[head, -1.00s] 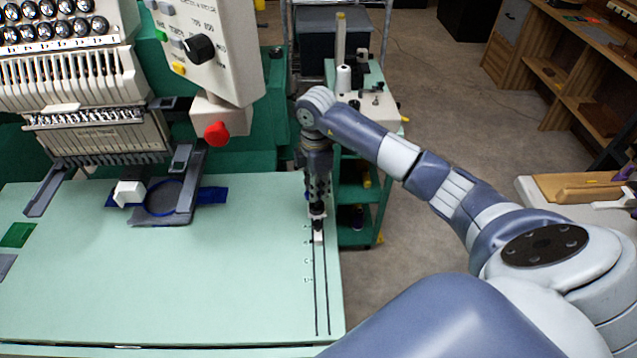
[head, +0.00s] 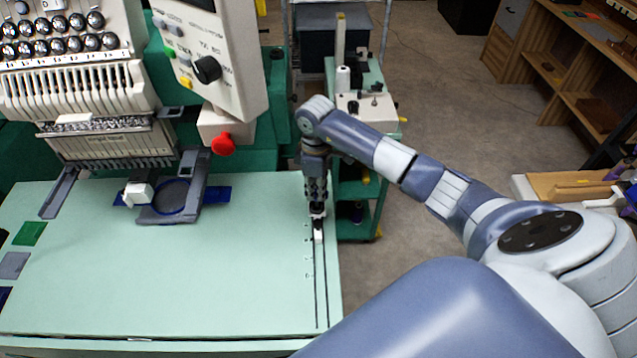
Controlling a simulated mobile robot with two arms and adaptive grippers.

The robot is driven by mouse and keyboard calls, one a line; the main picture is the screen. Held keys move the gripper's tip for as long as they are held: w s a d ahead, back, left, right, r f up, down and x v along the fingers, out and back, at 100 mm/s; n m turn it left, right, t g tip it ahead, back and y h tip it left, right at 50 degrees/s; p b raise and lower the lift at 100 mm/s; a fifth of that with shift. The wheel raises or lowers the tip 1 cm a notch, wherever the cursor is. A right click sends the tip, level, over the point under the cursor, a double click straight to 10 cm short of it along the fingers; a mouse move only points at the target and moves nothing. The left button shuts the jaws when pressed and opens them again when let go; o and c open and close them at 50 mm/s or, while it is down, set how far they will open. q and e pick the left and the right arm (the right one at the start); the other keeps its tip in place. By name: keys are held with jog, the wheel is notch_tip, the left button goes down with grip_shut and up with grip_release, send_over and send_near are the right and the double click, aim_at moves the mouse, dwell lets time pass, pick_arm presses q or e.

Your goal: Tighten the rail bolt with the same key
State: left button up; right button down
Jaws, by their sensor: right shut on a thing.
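My right gripper (head: 317,208) points straight down over the far end of the rail (head: 315,285), on the right side of the pale green table. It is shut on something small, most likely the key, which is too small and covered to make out. A small dark and white block (head: 318,236) sits on the rail just in front of the fingertips. The rail bolt cannot be told apart there; the fingers may hide it. My left gripper is out of view.
The embroidery machine (head: 100,90) and its control panel (head: 222,60) with a red knob (head: 223,145) stand left of my right arm. A hoop (head: 172,198) lies below the needles. A green cart (head: 358,205) stands just beyond the table's right edge. The table (head: 180,285) is clear in front.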

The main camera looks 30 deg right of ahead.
jog(key=shift+d+r+n, duration=0.1)
jog(key=shift+d+n, duration=0.05)
jog(key=shift+n, duration=0.75)
jog(key=shift+r+p, duration=2.75)
jog(key=shift+r, duration=0.3)
